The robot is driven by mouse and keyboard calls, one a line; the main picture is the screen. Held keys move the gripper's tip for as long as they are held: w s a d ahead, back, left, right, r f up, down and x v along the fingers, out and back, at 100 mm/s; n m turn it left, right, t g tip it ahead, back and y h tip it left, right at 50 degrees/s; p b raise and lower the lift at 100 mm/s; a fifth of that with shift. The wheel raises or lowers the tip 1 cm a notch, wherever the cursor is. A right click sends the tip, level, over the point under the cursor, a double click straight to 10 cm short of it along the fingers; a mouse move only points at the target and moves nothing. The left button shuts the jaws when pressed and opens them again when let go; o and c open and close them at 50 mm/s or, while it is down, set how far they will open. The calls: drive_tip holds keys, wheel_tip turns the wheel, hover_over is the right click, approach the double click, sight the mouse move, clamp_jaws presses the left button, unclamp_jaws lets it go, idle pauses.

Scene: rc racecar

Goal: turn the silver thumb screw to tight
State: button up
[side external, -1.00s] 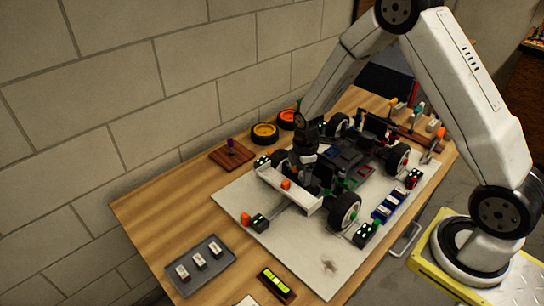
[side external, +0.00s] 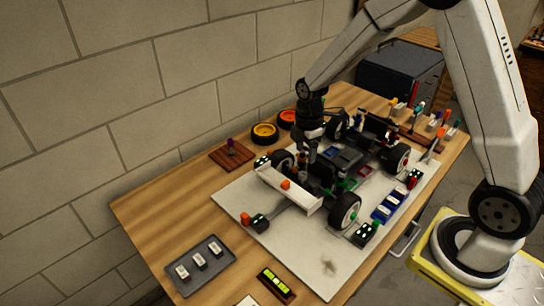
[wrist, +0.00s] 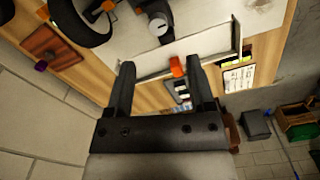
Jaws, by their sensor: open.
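The silver thumb screw, seen as a round-topped silver cylinder (wrist: 158,27), stands on the car at the top of the wrist view. My gripper (wrist: 161,72) is open and empty, and the screw lies beyond its fingertips, not between them. In the side view my gripper (side external: 310,152) points down above the rear of the RC car, just behind the white rear wing (side external: 288,190). I cannot make out the screw clearly in the side view, where the gripper and wing crowd it.
An orange knob (wrist: 177,67) sits on the wing close to the fingertips. The car's large black wheels (side external: 345,211) flank the work. A grey tray (side external: 201,265) and a level (side external: 276,286) lie at the table's front. A brick wall (side external: 120,130) runs along the left.

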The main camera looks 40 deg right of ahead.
drive_tip(key=s+a+r+m+t, duration=0.1)
drive_tip(key=s+a+r+m, duration=0.1)
drive_tip(key=s+m, duration=0.4)
drive_tip(key=s+a+r+m+t, duration=0.1)
drive_tip(key=s+a+r+m, duration=0.1)
drive_tip(key=s+m, duration=0.5)
drive_tip(key=shift+s+a+r+m+t, duration=0.3)
drive_tip(key=shift+r+m, duration=0.15)
drive_tip(key=shift+m, duration=0.35)
idle(0.3)
drive_tip(key=shift+w, duration=0.1)
drive_tip(key=w+d+f+n+g, duration=0.1)
drive_tip(key=w+n, duration=0.3)
drive_tip(key=n, duration=0.3)
drive_tip(key=w+d+f+n, duration=0.2)
drive_tip(key=w+n, duration=0.3)
drive_tip(key=n, duration=0.2)
drive_tip(key=w+d+f+n+g, duration=0.1)
drive_tip(key=w+f+n, duration=0.1)
drive_tip(key=w+n, duration=0.2)
drive_tip(key=shift+w+d+f+n+g, duration=0.1)
drive_tip(key=shift+w+d+n+g, duration=0.1)
drive_tip(key=shift+n, duration=0.55)
drive_tip(key=shift+w+d+n+g, duration=0.1)
drive_tip(key=shift+w+d+n, duration=0.05)
drive_tip(key=shift+n, duration=0.6)
drive_tip(key=shift+f, duration=0.1)
